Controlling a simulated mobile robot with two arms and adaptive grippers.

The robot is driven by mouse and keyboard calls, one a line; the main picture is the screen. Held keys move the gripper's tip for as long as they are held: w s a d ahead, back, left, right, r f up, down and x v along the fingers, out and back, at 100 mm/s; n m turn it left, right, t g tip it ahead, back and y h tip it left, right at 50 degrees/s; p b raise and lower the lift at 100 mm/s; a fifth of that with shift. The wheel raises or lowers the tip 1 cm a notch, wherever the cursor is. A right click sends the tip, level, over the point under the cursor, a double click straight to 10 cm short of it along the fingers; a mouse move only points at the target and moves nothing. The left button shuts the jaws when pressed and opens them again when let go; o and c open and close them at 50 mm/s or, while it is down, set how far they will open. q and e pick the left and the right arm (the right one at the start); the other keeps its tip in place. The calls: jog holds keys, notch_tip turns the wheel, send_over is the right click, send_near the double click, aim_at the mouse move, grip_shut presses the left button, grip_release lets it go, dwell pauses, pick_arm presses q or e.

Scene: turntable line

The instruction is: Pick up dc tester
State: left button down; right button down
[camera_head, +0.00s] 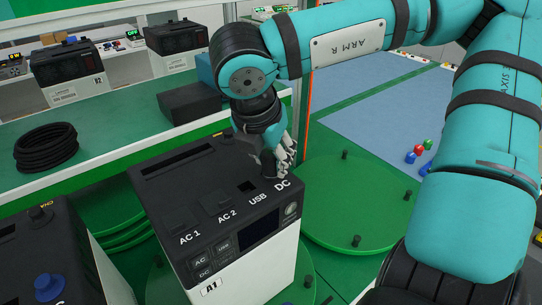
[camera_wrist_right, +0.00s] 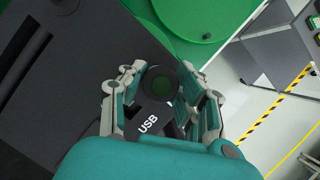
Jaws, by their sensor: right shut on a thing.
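My right gripper (camera_head: 279,163) is at the DC spot on top of the black-and-white unit A1 (camera_head: 262,270). In the wrist view my right gripper (camera_wrist_right: 160,87) has a finger on each side of the tester and is shut on it. My left gripper is not in view.
A second unit with a blue knob-like piece (camera_head: 48,287) stands at the lower left. The green shelf (camera_head: 110,120) holds a black cable coil (camera_head: 46,148) and a dark box (camera_head: 188,104). An empty green turntable disc (camera_head: 365,205) lies right of A1.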

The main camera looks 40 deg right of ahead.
jog(key=shift+r, duration=0.1)
jog(key=shift+r, duration=0.25)
notch_tip(320, 180, up, 9)
jog(key=b, duration=0.2)
jog(key=shift+r+b, duration=0.2)
jog(key=shift+b, duration=0.15)
